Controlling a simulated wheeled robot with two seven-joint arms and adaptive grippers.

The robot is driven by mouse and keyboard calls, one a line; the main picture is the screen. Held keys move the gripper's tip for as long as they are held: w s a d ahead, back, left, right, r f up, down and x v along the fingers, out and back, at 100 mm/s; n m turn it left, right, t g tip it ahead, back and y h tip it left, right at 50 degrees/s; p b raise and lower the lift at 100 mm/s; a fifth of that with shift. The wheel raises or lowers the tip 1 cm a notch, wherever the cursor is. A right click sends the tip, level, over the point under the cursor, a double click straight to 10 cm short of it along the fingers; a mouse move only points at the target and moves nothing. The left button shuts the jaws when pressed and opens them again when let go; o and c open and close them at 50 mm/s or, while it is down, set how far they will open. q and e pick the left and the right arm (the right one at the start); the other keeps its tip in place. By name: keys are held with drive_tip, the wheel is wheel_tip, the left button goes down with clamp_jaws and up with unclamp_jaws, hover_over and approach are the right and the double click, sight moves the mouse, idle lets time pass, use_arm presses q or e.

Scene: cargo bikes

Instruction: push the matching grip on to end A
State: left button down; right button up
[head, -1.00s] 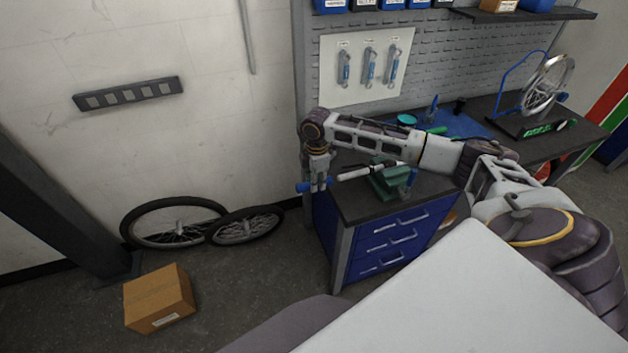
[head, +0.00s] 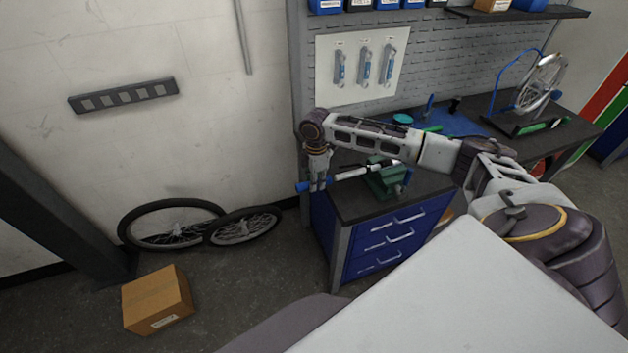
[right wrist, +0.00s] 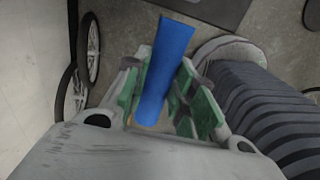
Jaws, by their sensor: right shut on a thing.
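A blue grip (right wrist: 168,70) is held between the fingers of my right gripper (head: 318,185), which is shut on it. In the head view the blue grip (head: 303,187) lies roughly level and sticks out to the left of the fingers. A handlebar tube (head: 350,173), pale with dark parts, is clamped in a green vise (head: 385,183) on the bench corner. Its left end is close to the right side of my right gripper. I cannot tell whether grip and tube touch. No end letter is readable. My left gripper is not in view.
The blue drawer bench (head: 385,240) stands below the vise. A blue mat (head: 455,124) with small items and a wheel stand (head: 530,125) are further right. Two wheels (head: 170,225) lean on the wall, and a cardboard box (head: 157,300) is on the floor.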

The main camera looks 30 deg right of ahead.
sight(347, 173)
drive_tip(key=shift+s+d+p, duration=0.15)
drive_tip(key=shift+d+p, duration=0.25)
drive_tip(key=shift+d, duration=0.3)
drive_tip(key=shift+s+d+p, duration=0.15)
drive_tip(key=shift+d+p, duration=0.2)
drive_tip(key=shift+d, duration=0.3)
idle(0.7)
drive_tip(key=shift+s+d, duration=0.35)
drive_tip(key=shift+d, duration=1.1)
drive_tip(key=shift+s+d, duration=0.4)
drive_tip(key=shift+d, duration=1.1)
drive_tip(key=shift+s+d, duration=0.35)
drive_tip(key=shift+d, duration=1.1)
idle(1.6)
